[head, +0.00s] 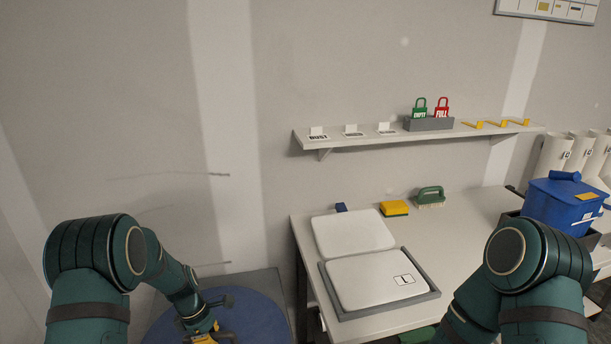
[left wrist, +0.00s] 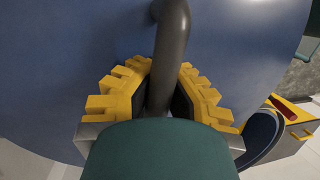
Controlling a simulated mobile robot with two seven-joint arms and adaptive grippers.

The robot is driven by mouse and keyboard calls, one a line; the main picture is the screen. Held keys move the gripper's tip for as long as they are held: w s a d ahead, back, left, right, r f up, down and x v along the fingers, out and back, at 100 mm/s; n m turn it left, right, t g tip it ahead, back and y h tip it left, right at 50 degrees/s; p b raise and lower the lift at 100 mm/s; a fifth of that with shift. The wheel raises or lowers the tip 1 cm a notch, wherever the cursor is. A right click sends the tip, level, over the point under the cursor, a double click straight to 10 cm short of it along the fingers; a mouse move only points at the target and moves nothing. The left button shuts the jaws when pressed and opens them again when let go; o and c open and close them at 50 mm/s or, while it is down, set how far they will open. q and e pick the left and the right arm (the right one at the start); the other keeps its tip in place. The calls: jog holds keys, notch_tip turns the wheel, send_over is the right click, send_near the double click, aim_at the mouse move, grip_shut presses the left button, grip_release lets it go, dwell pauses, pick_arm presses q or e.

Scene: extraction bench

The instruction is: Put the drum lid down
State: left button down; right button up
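The drum lid (head: 258,318) is a large round blue disc at the bottom of the head view, left of the bench. It also fills most of the left wrist view (left wrist: 60,60). A dark curved handle (left wrist: 172,45) stands up from it. My left gripper (head: 208,332) has its yellow fingers on both sides of that handle, and the pads (left wrist: 168,88) appear to press on it. What lies directly under the lid is hidden. My right arm comes in at the lower right of the head view; its gripper is out of the frame.
A wall shelf (head: 350,141) holds cards and padlocks. A grey surface (head: 262,279) shows behind the lid.

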pick_arm(q)
jog(key=s+d+r+m, duration=0.1)
jog(key=m, duration=0.2)
jog(key=s+d+r+m+g+y, duration=0.1)
jog(key=s+m, duration=0.1)
jog(key=m, duration=0.1)
jog(key=s+d+r+m, duration=0.1)
jog(key=d+m, duration=0.1)
jog(key=shift+s+r+m+g+y, duration=0.2)
jog(key=shift+s+m+g+y, duration=0.2)
jog(key=s+r+m, duration=0.1)
jog(key=m, duration=0.2)
jog(key=s+d+r+m+y, duration=0.1)
jog(key=s+m, duration=0.1)
jog(key=s+r+m+y, duration=0.1)
jog(key=m, duration=0.2)
jog(key=shift+s+d+m, duration=0.2)
jog(key=shift+d+m, duration=0.1)
jog(key=shift+d, duration=0.05)
jog(key=shift+s+r+m+y, duration=0.3)
jog(key=shift+s+m+y, duration=0.15)
jog(key=shift+m, duration=0.65)
jog(key=shift+s+d, duration=0.1)
jog(key=shift+d, duration=0.05)
